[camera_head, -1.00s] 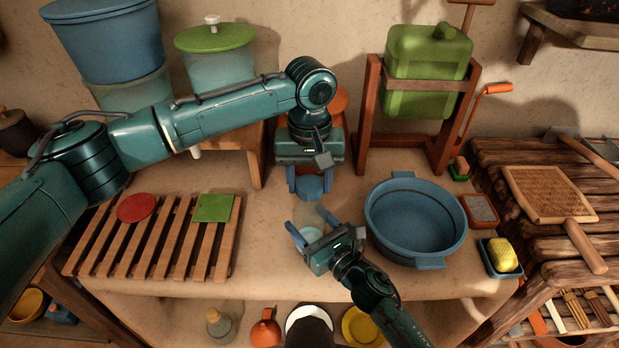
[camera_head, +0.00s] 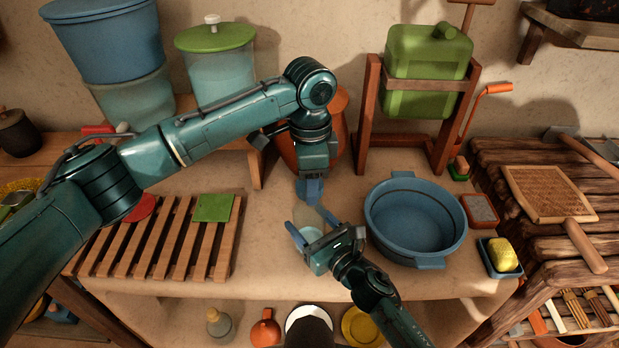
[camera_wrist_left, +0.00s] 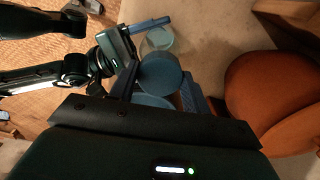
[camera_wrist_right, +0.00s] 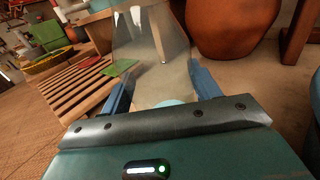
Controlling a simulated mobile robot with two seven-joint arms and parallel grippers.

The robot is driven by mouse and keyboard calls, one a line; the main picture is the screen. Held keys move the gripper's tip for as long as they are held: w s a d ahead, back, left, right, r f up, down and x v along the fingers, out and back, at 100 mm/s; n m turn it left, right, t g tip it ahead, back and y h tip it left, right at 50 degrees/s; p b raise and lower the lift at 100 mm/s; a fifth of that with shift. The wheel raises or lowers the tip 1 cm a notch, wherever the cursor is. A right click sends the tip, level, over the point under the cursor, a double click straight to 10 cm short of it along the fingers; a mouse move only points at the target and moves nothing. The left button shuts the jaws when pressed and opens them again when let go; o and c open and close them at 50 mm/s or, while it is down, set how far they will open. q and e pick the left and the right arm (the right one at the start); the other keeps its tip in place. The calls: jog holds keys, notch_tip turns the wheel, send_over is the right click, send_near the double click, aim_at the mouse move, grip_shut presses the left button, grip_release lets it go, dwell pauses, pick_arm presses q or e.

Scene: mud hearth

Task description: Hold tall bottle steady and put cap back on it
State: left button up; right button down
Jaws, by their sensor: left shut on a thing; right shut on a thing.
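The tall clear bottle (camera_head: 312,262) stands on the table in the middle, with a pale teal lower part. It fills the right wrist view (camera_wrist_right: 155,48) between the blue fingers. My right gripper (camera_head: 312,227) is shut on the bottle, one finger on each side. My left gripper (camera_head: 308,190) points down just behind and above the bottle. It is shut on the round blue cap (camera_wrist_left: 160,74). In the left wrist view the bottle (camera_wrist_left: 157,42) shows just beyond the cap, and the two appear apart. I cannot make out the cap clearly in the head view.
A blue basin (camera_head: 415,222) stands to the right of the bottle. A slatted wooden rack (camera_head: 160,240) with a green square (camera_head: 213,208) lies to the left. An orange clay pot (camera_head: 335,125) stands close behind my left gripper. Table between rack and bottle is clear.

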pick_arm(q)
jog(key=shift+m, duration=0.6)
jog(key=o, duration=1.2)
jog(key=shift+c, duration=0.2)
notch_tip(320, 180, up, 12)
pick_arm(e)
jog(key=shift+c, duration=1.4)
grip_release()
